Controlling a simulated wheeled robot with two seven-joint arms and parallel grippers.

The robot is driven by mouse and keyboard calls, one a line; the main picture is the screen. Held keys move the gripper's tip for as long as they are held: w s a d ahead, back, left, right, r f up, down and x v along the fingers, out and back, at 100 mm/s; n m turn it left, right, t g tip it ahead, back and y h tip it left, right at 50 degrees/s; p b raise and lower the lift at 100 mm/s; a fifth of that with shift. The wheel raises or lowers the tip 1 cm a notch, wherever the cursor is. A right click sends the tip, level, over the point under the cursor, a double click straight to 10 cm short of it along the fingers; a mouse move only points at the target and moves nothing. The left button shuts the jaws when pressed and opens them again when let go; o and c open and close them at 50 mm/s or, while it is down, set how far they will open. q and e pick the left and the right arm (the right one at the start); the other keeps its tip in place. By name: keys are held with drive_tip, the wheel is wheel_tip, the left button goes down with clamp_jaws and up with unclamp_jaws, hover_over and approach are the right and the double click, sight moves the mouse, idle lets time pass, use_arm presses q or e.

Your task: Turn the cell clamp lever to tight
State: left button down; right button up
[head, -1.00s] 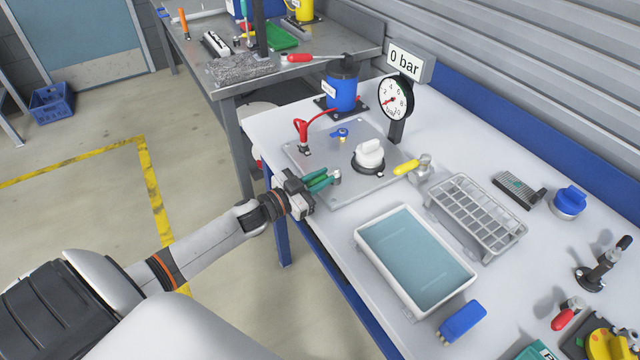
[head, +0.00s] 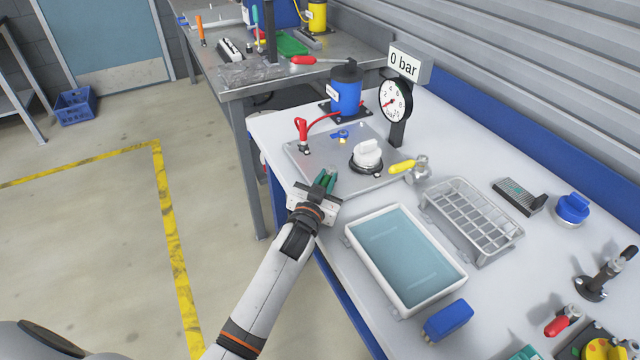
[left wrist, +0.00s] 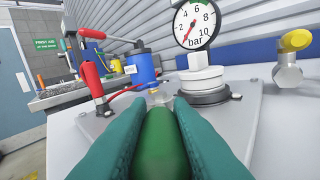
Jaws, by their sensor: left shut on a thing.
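The clamp lever has a green handle (left wrist: 158,145), seen in the left wrist view between the two dark green fingers. My left gripper (head: 325,181) is shut on this handle at the near edge of the grey metal cell plate (head: 318,152). In the head view the fingers and wrist hide most of the lever, so its pivot and any tight mark cannot be made out. My right gripper is not in view.
On the plate are a white knob (head: 367,153), a red-handled lever (head: 301,130) and a small blue valve (head: 340,135). A yellow-handled valve (head: 402,166), wire rack (head: 470,218) and water tray (head: 458,283) are to the right.

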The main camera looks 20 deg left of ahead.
use_arm(q)
drive_tip(key=shift+d+y, duration=0.1)
drive_tip(key=shift+y, duration=0.2)
drive_tip(key=c, duration=1.3)
unclamp_jaws()
drive_tip(key=shift+s, duration=0.1)
drive_tip(key=s+b, duration=0.1)
drive_tip(key=s, duration=1)
drive_tip(key=shift+s+d, duration=0.4)
drive_tip(key=shift+c, duration=0.5)
